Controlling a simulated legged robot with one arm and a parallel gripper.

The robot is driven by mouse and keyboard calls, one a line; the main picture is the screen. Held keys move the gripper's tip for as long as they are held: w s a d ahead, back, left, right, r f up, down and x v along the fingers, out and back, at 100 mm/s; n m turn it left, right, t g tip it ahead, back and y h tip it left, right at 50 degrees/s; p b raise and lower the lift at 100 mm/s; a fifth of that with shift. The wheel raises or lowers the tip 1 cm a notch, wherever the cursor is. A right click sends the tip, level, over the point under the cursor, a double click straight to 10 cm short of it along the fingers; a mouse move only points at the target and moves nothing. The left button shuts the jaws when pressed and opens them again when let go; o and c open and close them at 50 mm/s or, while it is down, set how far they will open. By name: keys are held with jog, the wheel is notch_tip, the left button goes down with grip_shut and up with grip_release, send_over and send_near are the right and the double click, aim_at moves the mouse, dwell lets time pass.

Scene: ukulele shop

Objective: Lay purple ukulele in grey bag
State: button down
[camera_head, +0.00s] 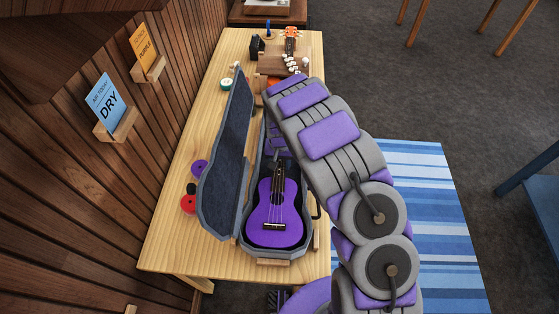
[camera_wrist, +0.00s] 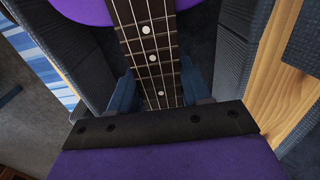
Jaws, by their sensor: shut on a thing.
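The purple ukulele (camera_head: 272,214) is over the grey bag (camera_head: 300,250), a hard-looking case standing open on the table, with its body within the wide front end. Its neck points to the back. I cannot tell whether it touches the bag's floor. The bag's open lid (camera_head: 226,150) leans to the left. My gripper (camera_wrist: 158,92) is shut on the dark fretboard neck (camera_wrist: 148,45) in the wrist view, with blue fingers on both sides. The purple body also shows at that view's top. In the head view my arm hides the headstock and most of the gripper.
The wooden table (camera_head: 165,235) runs along a plank wall. An orange-headed ukulele (camera_head: 291,38) lies at the back on a wooden stand. Round purple (camera_head: 199,168) and red (camera_head: 188,204) items lie left of the lid. Blue "DRY" (camera_head: 107,101) and orange "PURPLE" (camera_head: 144,47) signs are on the wall.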

dwell(0.3)
jog(key=shift+c, duration=2.2)
grip_release()
jog(key=shift+r, duration=0.1)
jog(key=shift+r+p, duration=0.35)
jog(key=shift+r, duration=0.5)
jog(key=shift+r+p, duration=0.35)
jog(key=shift+r, duration=0.9)
notch_tip(320, 180, up, 17)
jog(key=p, duration=0.1)
jog(key=shift+r+p, duration=0.15)
jog(key=shift+p, duration=0.2)
